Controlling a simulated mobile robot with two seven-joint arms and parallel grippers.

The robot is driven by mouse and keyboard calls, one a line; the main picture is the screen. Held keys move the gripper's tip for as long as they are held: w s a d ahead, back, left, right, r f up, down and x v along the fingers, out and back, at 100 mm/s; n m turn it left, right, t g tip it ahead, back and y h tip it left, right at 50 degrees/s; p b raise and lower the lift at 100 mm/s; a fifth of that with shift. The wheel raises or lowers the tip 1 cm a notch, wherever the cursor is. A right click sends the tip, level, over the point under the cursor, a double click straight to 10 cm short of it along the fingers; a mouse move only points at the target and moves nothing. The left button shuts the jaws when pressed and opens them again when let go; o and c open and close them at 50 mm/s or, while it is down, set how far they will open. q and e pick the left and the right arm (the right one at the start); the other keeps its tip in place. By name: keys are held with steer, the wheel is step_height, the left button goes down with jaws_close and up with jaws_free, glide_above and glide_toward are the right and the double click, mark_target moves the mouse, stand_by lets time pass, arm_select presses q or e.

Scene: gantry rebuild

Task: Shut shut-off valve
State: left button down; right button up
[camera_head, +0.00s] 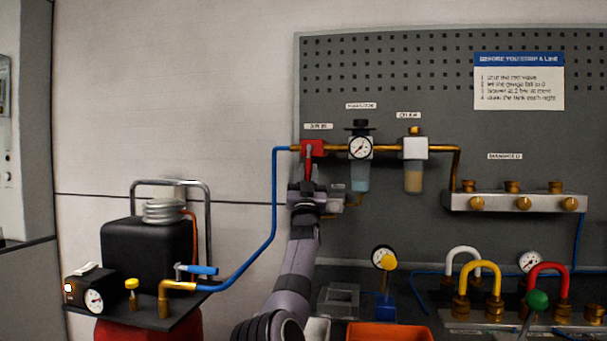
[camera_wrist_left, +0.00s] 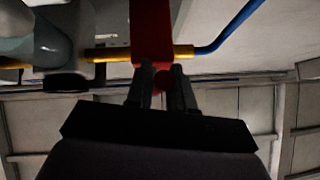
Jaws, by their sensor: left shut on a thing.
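The red shut-off valve (camera_head: 314,147) sits on the brass pipe at the left end of the row on the grey pegboard. Its red lever (camera_head: 309,166) hangs down, close to upright, across the line of the pipe. My left gripper (camera_head: 308,182) reaches up from below and is shut on the lower part of the lever. In the left wrist view, the red valve body (camera_wrist_left: 151,30) is above the two dark fingers (camera_wrist_left: 161,82), with a red bit of the lever between them. The lever's tip is mostly hidden by the gripper. My right gripper is not in view.
A gauge (camera_head: 360,147) with a filter bowl stands close right of the valve. A blue hose (camera_head: 273,210) runs from the compressor (camera_head: 148,252) at left to the valve. A manifold (camera_head: 490,202) is farther right. An orange tray (camera_head: 388,333) lies below.

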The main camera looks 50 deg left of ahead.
arm_select(q)
steer(key=shift+w+d+n+g+y, duration=0.2)
steer(key=shift+n+g+y, duration=0.3)
steer(key=shift+n+g, duration=0.4)
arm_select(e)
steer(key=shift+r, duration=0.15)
arm_select(q)
steer(key=shift+n, duration=0.3)
steer(key=c, duration=1.1)
jaws_free()
steer(key=shift+f, duration=0.1)
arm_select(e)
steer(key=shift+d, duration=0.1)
